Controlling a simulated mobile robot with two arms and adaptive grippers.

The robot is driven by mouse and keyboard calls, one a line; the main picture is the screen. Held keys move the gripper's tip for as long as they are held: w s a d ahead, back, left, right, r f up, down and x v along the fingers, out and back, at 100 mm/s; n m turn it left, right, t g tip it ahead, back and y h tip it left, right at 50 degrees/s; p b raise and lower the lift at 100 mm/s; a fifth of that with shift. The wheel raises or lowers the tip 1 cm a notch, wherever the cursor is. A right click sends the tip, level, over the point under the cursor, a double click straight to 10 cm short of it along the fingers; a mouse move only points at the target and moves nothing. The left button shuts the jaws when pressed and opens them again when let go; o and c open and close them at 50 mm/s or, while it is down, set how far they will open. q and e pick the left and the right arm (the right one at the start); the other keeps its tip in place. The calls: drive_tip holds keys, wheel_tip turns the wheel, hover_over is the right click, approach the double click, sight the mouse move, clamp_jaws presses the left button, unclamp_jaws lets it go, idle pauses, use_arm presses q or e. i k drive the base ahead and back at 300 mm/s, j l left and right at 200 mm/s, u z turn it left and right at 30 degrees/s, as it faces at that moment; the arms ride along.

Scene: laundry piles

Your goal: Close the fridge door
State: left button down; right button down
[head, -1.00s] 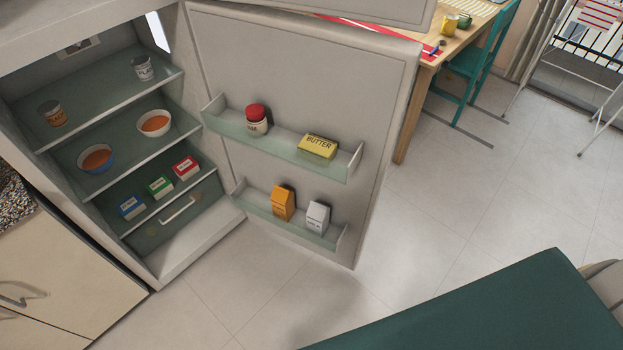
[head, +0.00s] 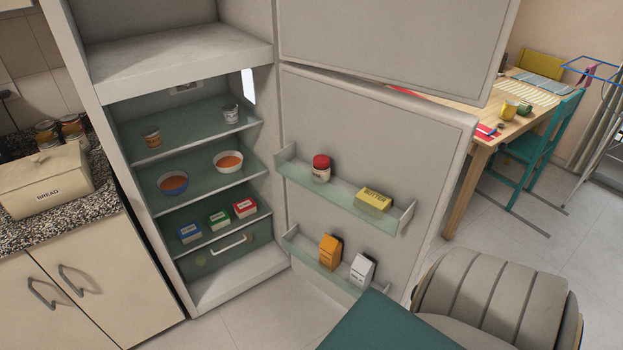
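The fridge (head: 230,287) stands left of centre in the head view with its lower compartment open to me. The lower fridge door (head: 340,116) is swung wide open to the right. Its two shelves hold a red-lidded jar (head: 321,170), a butter pack (head: 373,199), an orange carton (head: 329,252) and a white carton (head: 362,270). The upper door (head: 392,40) is open too. Inside are bowls, cans and small boxes on glass shelves. Neither of my grippers is in view, so their state is hidden.
A wooden table (head: 480,150) and teal chair (head: 545,150) stand behind the doors on the right. A counter (head: 100,213) with a bread box (head: 45,182) is on the left. A teal surface (head: 390,325) and a grey padded shape (head: 490,300) fill the lower right, near the lower door's bottom edge.

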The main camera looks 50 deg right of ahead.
sight(411, 151)
drive_tip(key=l+u, duration=0.1)
drive_tip(key=l, duration=0.4)
drive_tip(key=k+l+u, duration=0.1)
drive_tip(key=l, duration=0.35)
drive_tip(key=k+l+u, duration=0.15)
drive_tip(key=l, duration=0.35)
drive_tip(key=l+u, duration=0.1)
drive_tip(key=l, duration=0.4)
drive_tip(key=k+l+u, duration=0.1)
drive_tip(key=l, duration=0.35)
drive_tip(key=k+l, duration=0.1)
drive_tip(key=l, duration=0.25)
drive_tip(key=k+l, duration=0.1)
drive_tip(key=l, duration=0.3)
drive_tip(key=k+l, duration=0.1)
drive_tip(key=l, duration=0.25)
drive_tip(key=k+l, duration=0.1)
drive_tip(key=l, duration=0.3)
drive_tip(key=k+l, duration=0.15)
drive_tip(key=l, duration=0.2)
drive_tip(key=k+l, duration=0.1)
drive_tip(key=l, duration=0.3)
